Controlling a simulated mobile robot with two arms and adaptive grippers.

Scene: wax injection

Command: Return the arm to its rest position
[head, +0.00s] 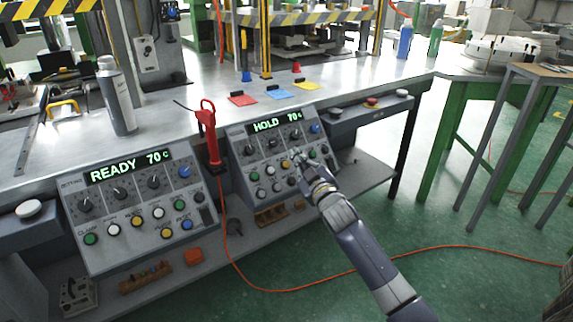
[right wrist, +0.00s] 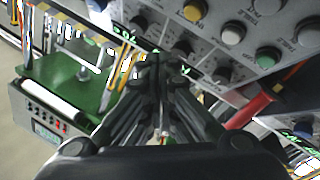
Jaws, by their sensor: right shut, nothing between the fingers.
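My right gripper (head: 301,163) is shut and empty in the head view, close in front of the right control panel (head: 240,143), whose display reads HOLD 70 C. I cannot tell whether the fingertips touch the panel. The right wrist view shows the closed fingers (right wrist: 160,68) beside the panel's buttons and knobs (right wrist: 232,33). My right arm reaches in from the lower right of the head view. My left gripper is not in view.
A left control panel (head: 138,205) reads READY 70 C. A red-handled tool (head: 208,135) stands between the panels, with an orange cable running over the green floor.

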